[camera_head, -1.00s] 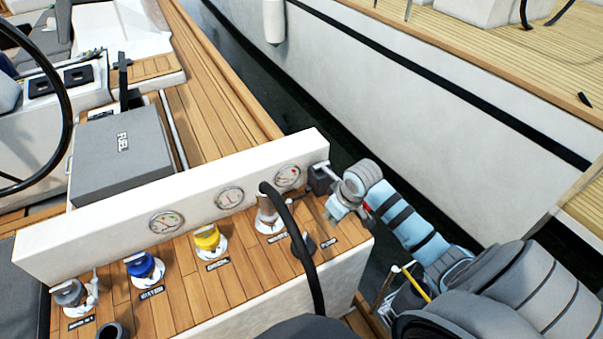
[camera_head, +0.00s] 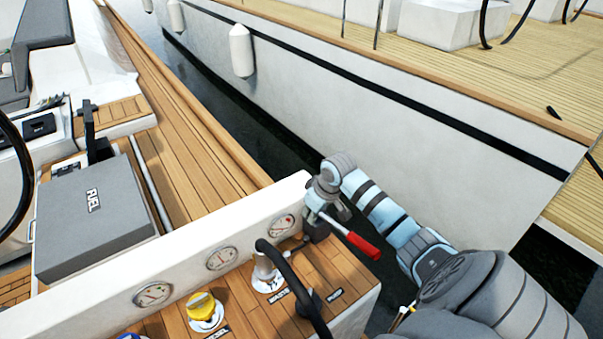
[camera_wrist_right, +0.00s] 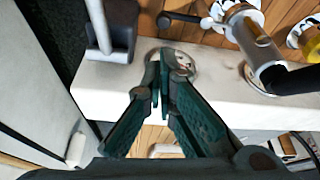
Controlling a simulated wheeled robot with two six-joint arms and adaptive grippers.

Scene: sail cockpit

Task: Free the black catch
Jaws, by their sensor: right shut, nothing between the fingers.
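My right gripper (camera_head: 314,210) is shut and empty just above the right end of the white gauge panel (camera_head: 220,248). In the wrist view its fingertips (camera_wrist_right: 158,88) meet over the panel beside the right gauge (camera_wrist_right: 183,62). A dark block (camera_wrist_right: 115,40) with a metal rod (camera_wrist_right: 97,22) stands at the panel's end, apart from the fingers. In the head view the block (camera_head: 316,232) is partly hidden by the gripper, and a red-handled lever (camera_head: 350,237) extends right of it. I cannot tell which dark part is the catch. My left gripper is not in view.
A pale metal fitting with a black hose (camera_head: 268,262) stands left of the block. A black ball-ended lever (camera_wrist_right: 163,20) shows near it in the wrist view. A yellow cap (camera_head: 203,308) sits farther left. Water and a white hull (camera_head: 400,160) lie beyond the panel.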

